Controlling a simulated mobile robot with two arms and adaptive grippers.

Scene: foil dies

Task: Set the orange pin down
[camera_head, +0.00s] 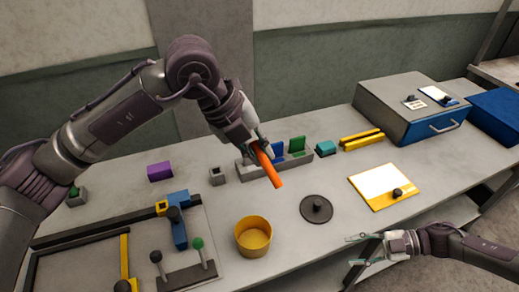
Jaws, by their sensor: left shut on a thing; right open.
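The orange pin (268,169) is a long bar in the head camera view, tilted down and to the right. My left gripper (262,148) is shut on its upper end, near the middle of the workbench. The pin's lower end appears to be above the bench, but I cannot tell whether it touches anything. A grey slotted rack (298,158) with blue and green plates stands behind the pin, partly hidden by it and my gripper. My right gripper (368,249) is open and empty at the front edge of the bench, at the lower right.
A yellow cup (253,237) and a dark round lid (316,209) stand in front of the pin. A small grey socket block (217,176) and a purple block (160,171) are to its left. A yellow-edged board (372,184) and a grey drawer box (400,105) are to the right.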

